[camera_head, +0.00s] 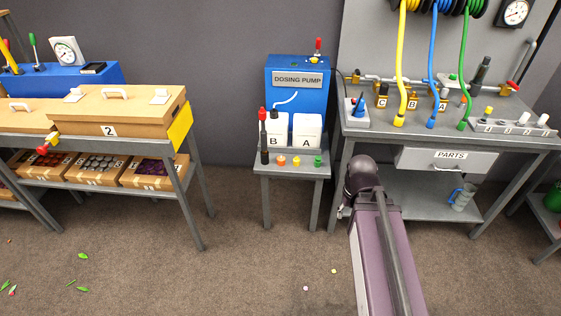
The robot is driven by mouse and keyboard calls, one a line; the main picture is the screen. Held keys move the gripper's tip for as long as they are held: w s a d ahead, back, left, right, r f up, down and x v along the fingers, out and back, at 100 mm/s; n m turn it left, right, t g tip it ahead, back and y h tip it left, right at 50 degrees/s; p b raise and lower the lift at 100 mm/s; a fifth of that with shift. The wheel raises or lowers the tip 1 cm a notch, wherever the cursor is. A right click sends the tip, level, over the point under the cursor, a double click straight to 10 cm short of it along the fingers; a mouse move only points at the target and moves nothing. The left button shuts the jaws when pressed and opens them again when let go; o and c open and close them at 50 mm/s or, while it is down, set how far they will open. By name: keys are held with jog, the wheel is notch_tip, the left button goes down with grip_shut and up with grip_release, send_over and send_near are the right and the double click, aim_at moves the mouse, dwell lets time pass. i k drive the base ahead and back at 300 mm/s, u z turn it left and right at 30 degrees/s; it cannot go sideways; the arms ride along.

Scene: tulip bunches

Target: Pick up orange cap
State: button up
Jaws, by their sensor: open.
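A small orange cap (282,161) sits on the top of the small grey stand (292,171), near its front edge. A yellow cap (297,161) is just to its right and a green cap (318,160) further right. White containers marked B (274,138) and A (307,132) stand behind the caps. My arm rises from the lower right and its visible end is right of the stand, apart from the caps. My gripper cannot be made out in this view.
The blue dosing pump (297,88) stands behind the containers. A dark red-topped tool (264,145) is left of the orange cap. A workbench (440,137) with hoses is close on the right, a wooden-box table (118,108) on the left. Floor in front is mostly clear.

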aim_at(280, 159)
jog(key=i, duration=1)
